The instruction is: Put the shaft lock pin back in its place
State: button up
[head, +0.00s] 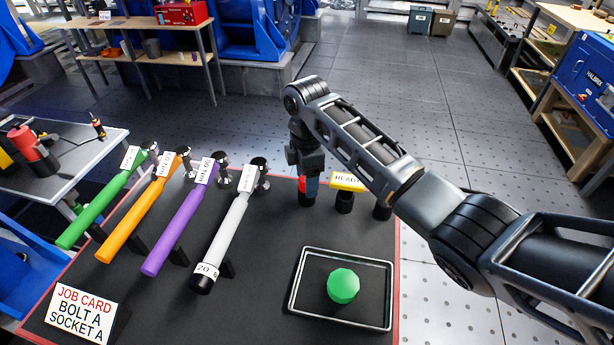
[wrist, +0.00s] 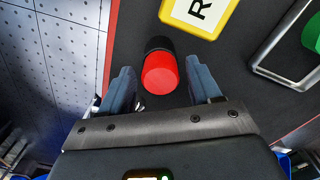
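A red-topped cylinder (wrist: 161,74) with a black lower part, which I take to be the shaft lock pin, stands on the black bench top. In the wrist view it lies between the two blue-grey fingers of my gripper (wrist: 162,82). The fingers are apart, with a gap visible on each side of the red top. In the head view my gripper (head: 309,178) points down at the cylinder near the bench's back edge, and a bit of red (head: 303,184) shows beside a finger. The pin's own place cannot be made out.
A yellow-framed READY sign (head: 347,181) and black holders (head: 344,202) stand close to the right of my gripper. A wire-rimmed tray (head: 292,290) holds a green knob-like piece (head: 343,285). Several coloured torque wrenches (head: 178,226) lie on stands left. A job card (head: 78,313) stands front left.

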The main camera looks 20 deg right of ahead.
jog(key=shift+o, duration=0.6)
jog(key=shift+r+b, duration=0.3)
jog(key=shift+r, duration=3.6)
